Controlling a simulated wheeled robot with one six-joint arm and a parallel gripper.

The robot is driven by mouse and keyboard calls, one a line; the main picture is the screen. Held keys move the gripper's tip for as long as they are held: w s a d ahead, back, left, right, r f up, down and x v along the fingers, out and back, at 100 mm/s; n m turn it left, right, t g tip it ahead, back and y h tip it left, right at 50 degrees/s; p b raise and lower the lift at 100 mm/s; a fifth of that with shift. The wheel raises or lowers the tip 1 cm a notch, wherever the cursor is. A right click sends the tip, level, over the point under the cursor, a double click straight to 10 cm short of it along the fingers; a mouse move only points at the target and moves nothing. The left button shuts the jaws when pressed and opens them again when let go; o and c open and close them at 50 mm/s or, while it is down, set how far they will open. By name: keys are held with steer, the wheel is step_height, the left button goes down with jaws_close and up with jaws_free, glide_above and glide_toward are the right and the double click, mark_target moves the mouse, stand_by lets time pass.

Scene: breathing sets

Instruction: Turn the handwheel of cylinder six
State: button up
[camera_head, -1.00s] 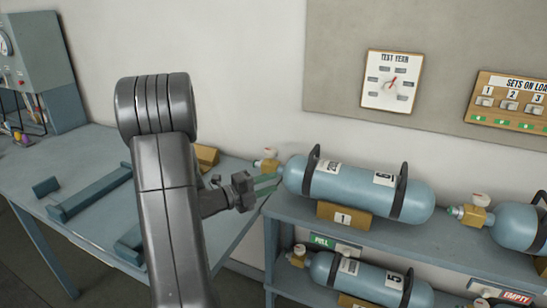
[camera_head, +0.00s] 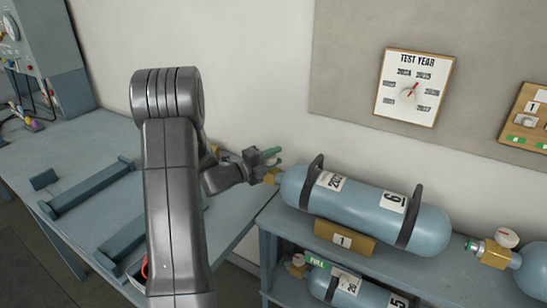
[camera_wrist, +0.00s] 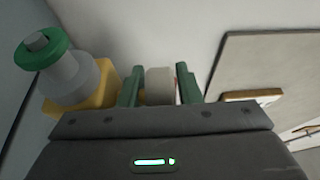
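Cylinder six (camera_head: 365,208) is a pale blue cylinder with a "6" label, lying on the upper shelf with its valve end to the left. Its brass valve block (camera_head: 271,176) is partly hidden by my gripper (camera_head: 268,157) in the head view. In the wrist view, the pale handwheel (camera_wrist: 160,86) stands between the two green fingers of my gripper (camera_wrist: 160,84). Narrow gaps seem to show beside it, so the fingers look open around it. The brass block (camera_wrist: 92,90) and a grey outlet with a green ring (camera_wrist: 42,50) are left of the fingers.
Another cylinder (camera_head: 533,270) with its own handwheel (camera_head: 507,238) lies to the right on the shelf. A lower cylinder (camera_head: 350,289) lies beneath. The blue bench (camera_head: 75,150) is at left. The wall with a test-year board (camera_head: 414,88) is close behind.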

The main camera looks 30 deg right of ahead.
steer(key=shift+c, duration=0.2)
jaws_close()
steer(key=shift+f+n+t+b, duration=0.25)
steer(key=shift+t+b, duration=0.25)
steer(key=shift+b, duration=0.55)
